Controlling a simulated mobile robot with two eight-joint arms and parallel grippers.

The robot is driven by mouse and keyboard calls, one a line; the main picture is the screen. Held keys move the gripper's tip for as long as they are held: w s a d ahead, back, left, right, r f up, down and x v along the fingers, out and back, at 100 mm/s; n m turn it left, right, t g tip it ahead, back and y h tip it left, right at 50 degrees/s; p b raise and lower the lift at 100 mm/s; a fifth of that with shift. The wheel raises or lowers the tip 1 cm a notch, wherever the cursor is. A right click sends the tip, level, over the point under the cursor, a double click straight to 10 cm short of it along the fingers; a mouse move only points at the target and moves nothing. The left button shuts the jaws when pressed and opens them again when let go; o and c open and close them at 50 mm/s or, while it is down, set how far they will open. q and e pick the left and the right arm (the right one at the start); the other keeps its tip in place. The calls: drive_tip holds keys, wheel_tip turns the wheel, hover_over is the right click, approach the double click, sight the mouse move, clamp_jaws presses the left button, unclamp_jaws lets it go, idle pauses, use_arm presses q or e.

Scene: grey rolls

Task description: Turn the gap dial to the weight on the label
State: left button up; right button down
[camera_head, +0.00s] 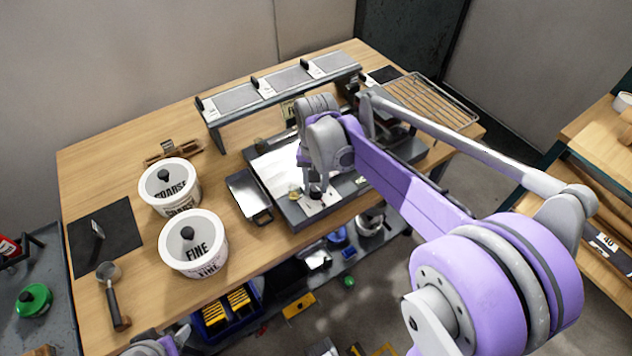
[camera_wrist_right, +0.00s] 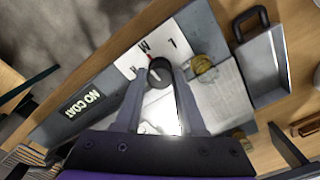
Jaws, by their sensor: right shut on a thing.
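My right gripper (camera_wrist_right: 161,80) is shut on the dial, one finger on each side. In the head view my right gripper (camera_head: 316,188) reaches down to the front of the dark machine (camera_head: 292,214) and hides most of the dial. A small card (camera_head: 290,110) behind the machine is partly hidden by my arm; its text is unreadable.
A brass-coloured knob (camera_wrist_right: 205,68) stands close beside the dial. A metal tray (camera_head: 248,196) sits left of the machine. Tubs marked COARSE (camera_head: 160,205) and FINE (camera_head: 193,262) stand further left. A raised rack (camera_head: 232,98) and wire grid (camera_head: 435,100) are behind.

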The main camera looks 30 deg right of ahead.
sight(316, 190)
drive_tip(key=shift+m, duration=0.5)
drive_tip(key=c, duration=0.5)
unclamp_jaws()
wheel_tip(316, 190, up, 11)
drive_tip(key=p, duration=0.1)
drive_tip(key=shift+f, duration=0.1)
idle(0.4)
drive_tip(key=s+a+f+n+t+p, duration=0.2)
drive_tip(key=s+a+f+n, duration=0.1)
drive_tip(key=s, duration=0.5)
drive_tip(key=s+a+f+n+t+p, duration=0.2)
drive_tip(key=s+a+f+n+t, duration=0.1)
drive_tip(key=s, duration=0.4)
drive_tip(key=shift+s+a+f+n, duration=0.2)
drive_tip(key=shift+s+f+n, duration=0.15)
drive_tip(key=shift+f+n, duration=0.55)
